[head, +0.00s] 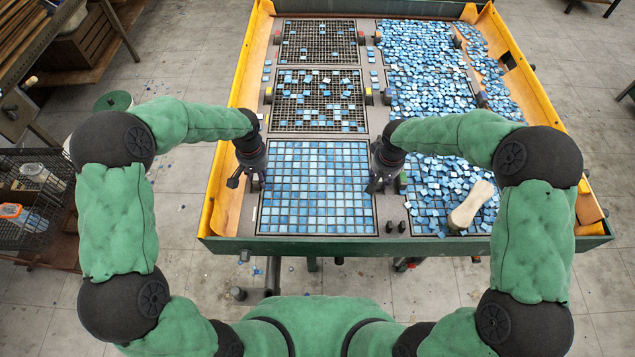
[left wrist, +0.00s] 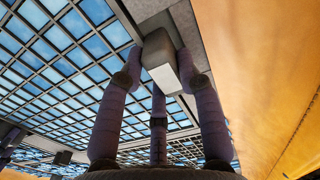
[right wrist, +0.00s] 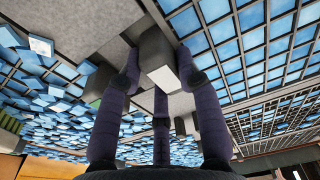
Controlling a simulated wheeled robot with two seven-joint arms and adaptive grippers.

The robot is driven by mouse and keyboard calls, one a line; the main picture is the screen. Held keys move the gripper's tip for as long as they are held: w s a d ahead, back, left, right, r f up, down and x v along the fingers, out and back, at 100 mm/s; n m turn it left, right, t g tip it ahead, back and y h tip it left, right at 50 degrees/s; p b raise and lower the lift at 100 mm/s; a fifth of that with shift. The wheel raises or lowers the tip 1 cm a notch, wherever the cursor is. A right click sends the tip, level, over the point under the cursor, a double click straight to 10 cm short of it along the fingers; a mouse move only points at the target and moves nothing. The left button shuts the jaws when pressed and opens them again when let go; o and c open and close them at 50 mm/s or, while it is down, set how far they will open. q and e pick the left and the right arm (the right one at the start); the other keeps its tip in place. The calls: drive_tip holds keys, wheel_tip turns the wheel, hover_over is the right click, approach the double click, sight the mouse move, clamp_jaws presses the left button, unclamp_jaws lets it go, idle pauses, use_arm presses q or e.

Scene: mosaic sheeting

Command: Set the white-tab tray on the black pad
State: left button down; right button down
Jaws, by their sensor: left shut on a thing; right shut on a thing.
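The tray (head: 316,233) at the near left of the table is a dark grid filled with blue tiles. My left gripper (head: 249,182) is shut on the tab at its left edge. This grey tab with a white end face (left wrist: 164,70) shows between the fingers in the left wrist view. My right gripper (head: 383,183) is shut on the matching tab at the right edge, whose white face also shows in the right wrist view (right wrist: 162,68). I cannot tell whether the tray touches the surface beneath. I cannot pick out the black pad with certainty.
Two partly filled grids, a middle one (head: 303,130) and a far one (head: 318,64), lie beyond the tray. Loose blue tiles (head: 430,75) cover the right side. A pale-handled tool (head: 470,205) lies at the near right. Yellow-orange walls (head: 219,190) flank the table.

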use_arm(q)
drive_tip(key=shift+r, duration=0.15)
use_arm(e)
drive_tip(key=shift+r, duration=0.2)
